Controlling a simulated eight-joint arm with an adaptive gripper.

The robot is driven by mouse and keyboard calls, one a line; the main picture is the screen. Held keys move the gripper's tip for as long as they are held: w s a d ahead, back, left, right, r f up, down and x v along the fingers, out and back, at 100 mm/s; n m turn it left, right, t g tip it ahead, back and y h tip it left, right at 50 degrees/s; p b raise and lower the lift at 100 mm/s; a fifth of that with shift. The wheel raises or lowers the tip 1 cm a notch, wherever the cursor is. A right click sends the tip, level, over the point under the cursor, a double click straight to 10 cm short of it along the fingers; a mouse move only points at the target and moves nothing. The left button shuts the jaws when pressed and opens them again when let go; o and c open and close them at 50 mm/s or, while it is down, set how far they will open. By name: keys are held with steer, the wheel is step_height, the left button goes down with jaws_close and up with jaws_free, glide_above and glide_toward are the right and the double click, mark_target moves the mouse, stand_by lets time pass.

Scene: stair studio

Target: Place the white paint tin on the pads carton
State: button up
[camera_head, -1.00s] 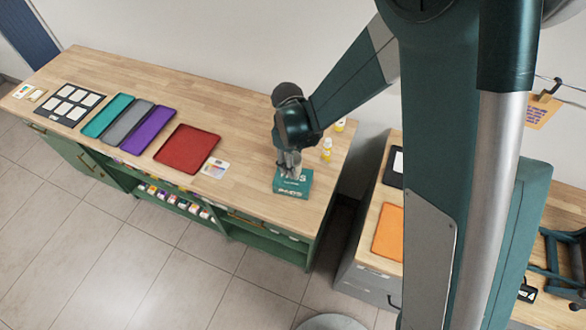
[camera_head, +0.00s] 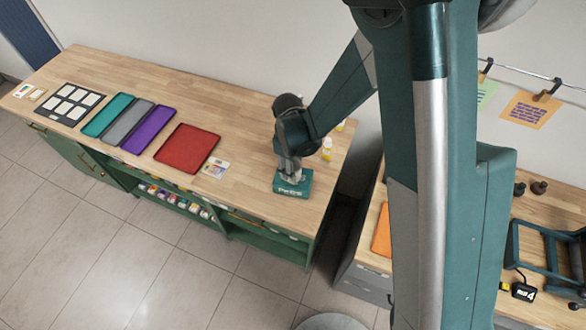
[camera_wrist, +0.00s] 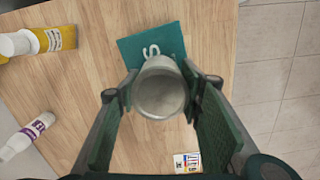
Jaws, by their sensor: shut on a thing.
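The white paint tin, pale grey in this light, shows between my fingers in the wrist view (camera_wrist: 160,88). My gripper (camera_head: 289,172) is shut on it, with one finger on each side in the wrist view (camera_wrist: 163,92). The pads carton (camera_head: 293,190) is a flat teal box near the right end of the long wooden bench. It shows behind the tin in the wrist view (camera_wrist: 138,47), partly covered. The tin is over the carton; I cannot tell whether its base touches the top.
Yellow-labelled bottles (camera_head: 327,149) stand behind the carton. A red tray (camera_head: 187,147) and a small card (camera_head: 215,168) lie to its left. The bench's front edge is close to the carton. A white bottle with a purple label (camera_wrist: 28,136) shows in the wrist view.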

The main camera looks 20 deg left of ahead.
steer(key=o, duration=1.1)
steer(key=shift+r, duration=0.15)
steer(key=shift+a+r+b, duration=0.2)
steer(key=shift+r+b, duration=0.1)
steer(key=shift+r, duration=2.7)
steer(key=shift+a+r+b, duration=0.15)
steer(key=shift+r+b, duration=0.1)
steer(key=shift+r, duration=2.75)
